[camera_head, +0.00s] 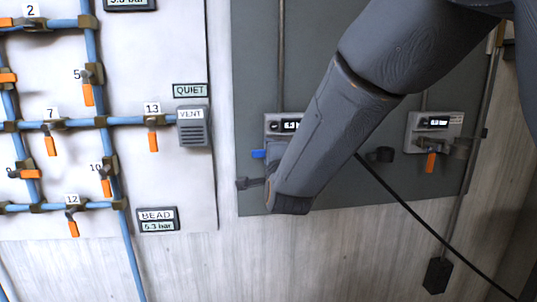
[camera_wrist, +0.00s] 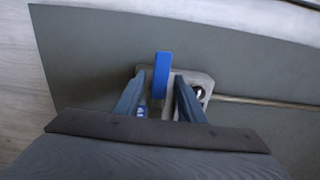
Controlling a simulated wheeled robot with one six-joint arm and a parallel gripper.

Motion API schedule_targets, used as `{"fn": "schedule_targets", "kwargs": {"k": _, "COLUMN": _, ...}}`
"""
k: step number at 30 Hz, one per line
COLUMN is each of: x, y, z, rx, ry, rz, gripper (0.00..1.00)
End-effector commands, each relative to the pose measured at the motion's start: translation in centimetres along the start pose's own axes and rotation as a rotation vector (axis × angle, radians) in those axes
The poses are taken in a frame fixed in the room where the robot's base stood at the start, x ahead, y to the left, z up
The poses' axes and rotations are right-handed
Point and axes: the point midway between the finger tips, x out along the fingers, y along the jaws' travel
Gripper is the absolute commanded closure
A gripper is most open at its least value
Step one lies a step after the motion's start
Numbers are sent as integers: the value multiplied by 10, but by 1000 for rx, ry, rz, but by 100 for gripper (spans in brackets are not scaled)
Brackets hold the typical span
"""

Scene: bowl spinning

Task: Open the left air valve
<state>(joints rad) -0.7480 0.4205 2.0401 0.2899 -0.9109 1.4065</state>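The left air valve unit (camera_head: 272,122) is a grey box with a lit display on the dark panel, partly hidden behind my arm. Its blue lever (camera_head: 258,154) sticks out to the left in the head view. In the wrist view the blue lever (camera_wrist: 162,72) stands upright in the picture, in front of the grey valve body (camera_wrist: 205,82). My gripper (camera_wrist: 160,82) is open, with one finger on each side of the lever. Gaps seem to show on both sides; contact cannot be told. In the head view my arm hides the fingers.
A second valve unit (camera_head: 436,121) with an orange lever (camera_head: 431,162) is on the panel's right. A black cable (camera_head: 412,212) hangs across the lower right. A board of blue pipes with several orange-levered valves, a VENT box (camera_head: 193,127) and a BEAD display (camera_head: 157,219) is at left.

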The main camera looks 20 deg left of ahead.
Motion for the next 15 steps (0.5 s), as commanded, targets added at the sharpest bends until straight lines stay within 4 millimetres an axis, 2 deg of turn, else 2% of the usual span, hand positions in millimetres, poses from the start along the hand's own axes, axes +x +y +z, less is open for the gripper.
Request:
{"fn": "schedule_targets", "kwargs": {"k": 8, "x": -4, "y": 0, "z": 0, "rx": -1, "ry": 0, "rz": 0, "gripper": 64}}
{"fn": "schedule_targets", "kwargs": {"k": 15, "x": -38, "y": 0, "z": 1, "rx": -1, "ry": -1, "rz": 0, "gripper": 64}}
